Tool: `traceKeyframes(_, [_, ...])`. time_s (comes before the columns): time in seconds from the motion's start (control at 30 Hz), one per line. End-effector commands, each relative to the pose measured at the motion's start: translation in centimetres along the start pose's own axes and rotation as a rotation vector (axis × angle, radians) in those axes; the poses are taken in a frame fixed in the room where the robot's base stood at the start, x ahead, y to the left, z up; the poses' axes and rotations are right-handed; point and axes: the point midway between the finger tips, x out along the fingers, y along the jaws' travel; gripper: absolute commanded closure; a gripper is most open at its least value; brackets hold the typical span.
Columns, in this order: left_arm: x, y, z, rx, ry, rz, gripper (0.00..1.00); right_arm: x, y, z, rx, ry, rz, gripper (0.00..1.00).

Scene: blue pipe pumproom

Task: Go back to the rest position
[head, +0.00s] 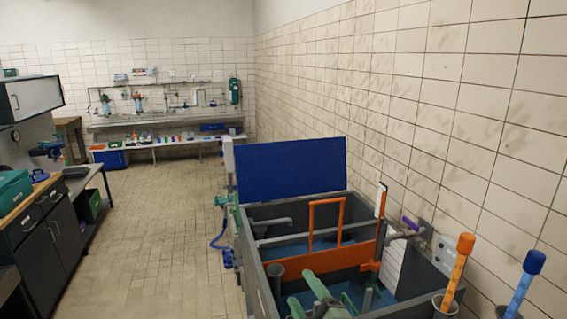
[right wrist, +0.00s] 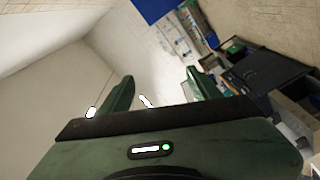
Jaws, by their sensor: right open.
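My right gripper (head: 304,292) is green and shows at the bottom of the head view, over the front part of the grey tank (head: 262,285). In the right wrist view its two green fingers (right wrist: 160,92) stand well apart, with nothing between them. It is open and empty. My left gripper does not show in either view.
The tank has a raised blue lid (head: 291,170) and an orange gate (head: 325,258). Orange (head: 459,262) and blue (head: 525,275) handled tools stand at right by the tiled wall. A workbench (head: 45,220) stands at left. Tiled floor (head: 165,240) between is clear.

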Motion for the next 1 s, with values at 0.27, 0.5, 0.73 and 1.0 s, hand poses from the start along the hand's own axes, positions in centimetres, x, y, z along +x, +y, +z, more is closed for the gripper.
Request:
traceKeyframes(0.27, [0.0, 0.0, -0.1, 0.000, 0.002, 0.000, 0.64, -16.0, -8.7, 10.3, 0.639, -0.648, -0.231, 0.37])
traceKeyframes(0.5, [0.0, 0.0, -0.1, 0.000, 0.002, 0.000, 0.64, -26.4, -12.8, 11.9, 0.865, -0.951, -0.369, 0.37])
traceKeyframes(0.73, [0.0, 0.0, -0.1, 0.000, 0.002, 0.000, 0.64, -33.3, -14.6, 11.4, 0.982, -1.134, -0.460, 0.37])
traceKeyframes(1.0, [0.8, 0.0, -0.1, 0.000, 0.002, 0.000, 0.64, -37.1, -18.1, 12.2, 1.042, -1.259, -0.528, 0.37])
